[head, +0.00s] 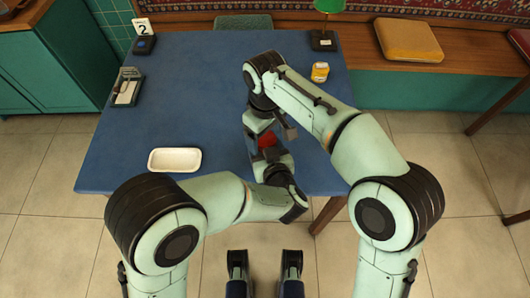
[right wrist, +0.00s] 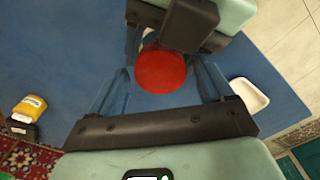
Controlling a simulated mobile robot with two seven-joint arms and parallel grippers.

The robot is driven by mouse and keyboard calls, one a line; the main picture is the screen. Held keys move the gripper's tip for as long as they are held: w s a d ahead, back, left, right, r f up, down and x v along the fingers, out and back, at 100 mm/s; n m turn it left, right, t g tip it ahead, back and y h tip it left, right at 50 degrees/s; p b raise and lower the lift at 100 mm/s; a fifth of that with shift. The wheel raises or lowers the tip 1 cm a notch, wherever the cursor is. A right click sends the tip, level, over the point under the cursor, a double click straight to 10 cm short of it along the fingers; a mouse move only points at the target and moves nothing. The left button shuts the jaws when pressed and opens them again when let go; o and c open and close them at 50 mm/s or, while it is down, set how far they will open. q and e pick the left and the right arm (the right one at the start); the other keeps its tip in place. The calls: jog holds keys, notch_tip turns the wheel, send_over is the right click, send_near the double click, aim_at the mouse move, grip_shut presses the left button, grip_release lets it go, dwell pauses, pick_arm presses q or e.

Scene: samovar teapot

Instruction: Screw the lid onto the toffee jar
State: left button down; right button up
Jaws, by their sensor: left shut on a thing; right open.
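The red lid (right wrist: 161,70) shows from above as a round disc in the right wrist view; a small red part of it (head: 267,140) shows between my arms in the head view. My open right gripper (right wrist: 160,88) points down over it, with one finger on each side and gaps visible between fingers and lid. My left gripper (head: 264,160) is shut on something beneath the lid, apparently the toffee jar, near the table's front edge. The jar's body is hidden by the lid and grippers. I cannot tell how the lid sits on the jar.
The blue table (head: 200,100) is mostly clear on the left. A white dish (head: 175,160) lies at the front left. A yellow container (head: 320,72) and lamp base (head: 323,42) stand at the back right.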

jog(key=c, duration=1.1)
jog(key=shift+o, duration=0.2)
jog(key=shift+m, duration=0.9)
jog(key=o, duration=1.2)
jog(key=shift+o, duration=0.2)
jog(key=shift+r, duration=0.1)
notch_tip(320, 180, up, 12)
pick_arm(q)
jog(key=shift+c, duration=0.3)
grip_release()
